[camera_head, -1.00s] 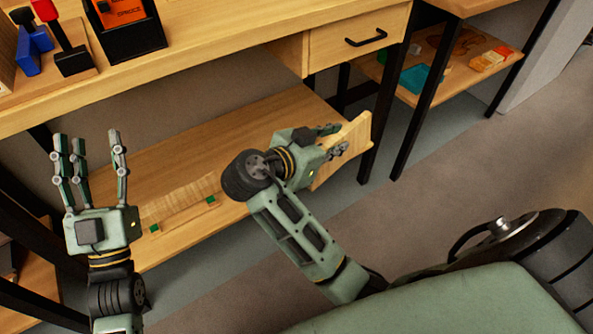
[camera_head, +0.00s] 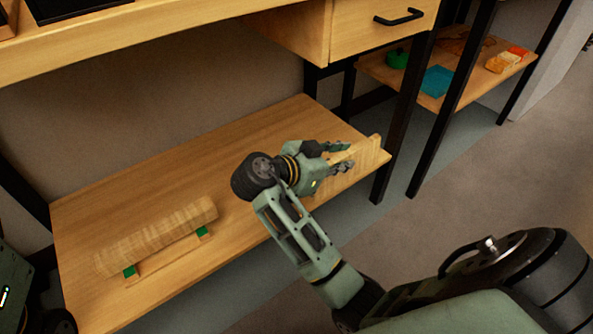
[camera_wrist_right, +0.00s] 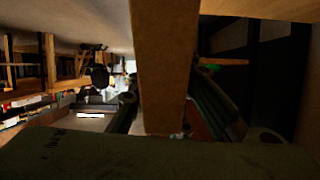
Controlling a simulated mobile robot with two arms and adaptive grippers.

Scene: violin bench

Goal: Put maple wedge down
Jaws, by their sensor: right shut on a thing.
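My right gripper (camera_head: 343,159) is shut on the maple wedge (camera_head: 371,151), a pale wooden piece, at the right end of the lower shelf (camera_head: 255,150). The wedge stands on edge, low over the shelf; I cannot tell whether it touches the wood. In the right wrist view the wedge (camera_wrist_right: 166,65) is a broad upright wooden strip between the fingers. A second pale wooden piece (camera_head: 165,232) lies at the left of the shelf on a support with green pads. My left gripper's fingers are out of view.
The bench top (camera_head: 190,37) and a drawer (camera_head: 380,28) overhang the shelf. A black table leg (camera_head: 398,130) stands just right of the wedge. The middle of the shelf is clear. A side shelf at the upper right holds a teal sheet (camera_head: 437,81) and orange blocks (camera_head: 507,60).

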